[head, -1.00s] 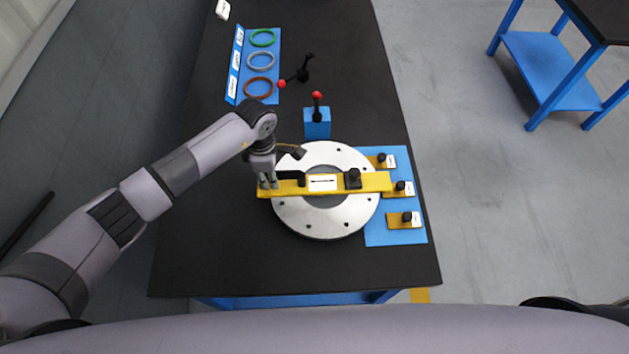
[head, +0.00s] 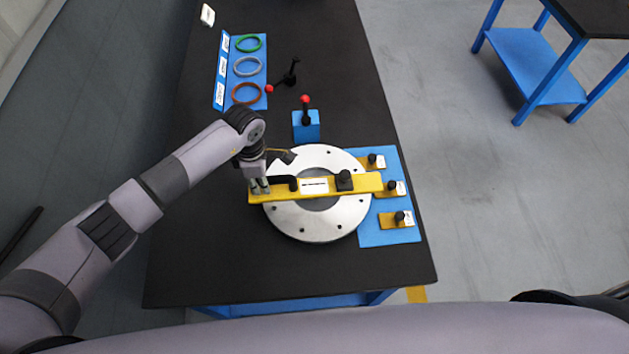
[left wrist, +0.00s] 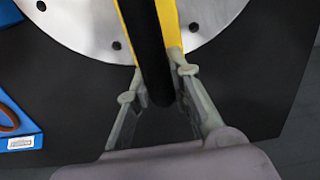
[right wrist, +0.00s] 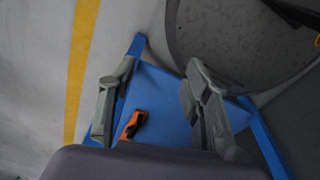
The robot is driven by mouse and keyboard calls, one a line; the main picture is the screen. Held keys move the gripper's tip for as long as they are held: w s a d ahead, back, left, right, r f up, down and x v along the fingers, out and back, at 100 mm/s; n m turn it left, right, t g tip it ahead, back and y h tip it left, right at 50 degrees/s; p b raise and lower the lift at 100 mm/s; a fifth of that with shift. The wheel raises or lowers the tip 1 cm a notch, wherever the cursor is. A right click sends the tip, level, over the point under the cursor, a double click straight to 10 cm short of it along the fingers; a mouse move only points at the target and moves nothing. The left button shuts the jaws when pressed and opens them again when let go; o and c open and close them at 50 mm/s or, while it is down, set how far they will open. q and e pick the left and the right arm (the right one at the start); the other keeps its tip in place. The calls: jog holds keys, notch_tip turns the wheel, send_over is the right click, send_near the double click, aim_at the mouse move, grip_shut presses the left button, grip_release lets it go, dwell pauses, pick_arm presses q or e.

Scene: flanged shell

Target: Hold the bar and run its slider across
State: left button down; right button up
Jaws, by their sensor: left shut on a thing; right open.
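The yellow bar (head: 366,183) lies across the round metal flange (head: 311,226), with a white label near its middle. Its black slider (head: 344,181) sits right of the label, well apart from my left gripper. My left gripper (head: 260,186) is shut on the bar's black handle (head: 284,182) at the left end. In the left wrist view the fingers (left wrist: 158,88) are on both sides of the dark handle (left wrist: 150,50), above the yellow bar. My right gripper (right wrist: 152,80) is open and empty in the right wrist view; it is outside the head view.
A blue plate (head: 378,235) with several knobbed yellow pieces lies right of the flange. A blue block with a red-tipped lever (head: 306,120) stands behind it. Coloured rings (head: 247,67) lie at the back left. In the right wrist view an orange-black object (right wrist: 132,125) rests on a blue surface.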

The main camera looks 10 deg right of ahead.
aim_at(346, 173)
jog(key=w+d+r+n+t+h, duration=0.2)
jog(key=w+d+r+n+t, duration=0.4)
jog(key=w+d+r+n, duration=0.9)
jog(key=w+r+n+t, duration=0.2)
jog(key=w+r, duration=1)
jog(key=w, duration=0.1)
jog(key=w+a+r+m, duration=0.2)
jog(key=a+r+m, duration=0.1)
jog(key=a, duration=0.1)
jog(key=w+a+r+m+y, duration=0.1)
jog(key=w+a+r+m, duration=0.1)
jog(key=a+r+m, duration=0.1)
jog(key=w+a+r+m, duration=0.2)
jog(key=a+r+m, duration=0.1)
jog(key=a+m, duration=0.1)
jog(key=shift+a+r, duration=0.25)
jog(key=shift+a, duration=0.65)
jog(key=a+r+m+y, duration=0.45)
jog(key=a+r, duration=0.35)
jog(key=a, duration=0.3)
jog(key=shift+m+g, duration=0.35)
jog(key=shift+g, duration=0.05)
jog(key=x, duration=1.2)
jog(key=shift+w, duration=0.2)
jog(key=shift+c, duration=0.5)
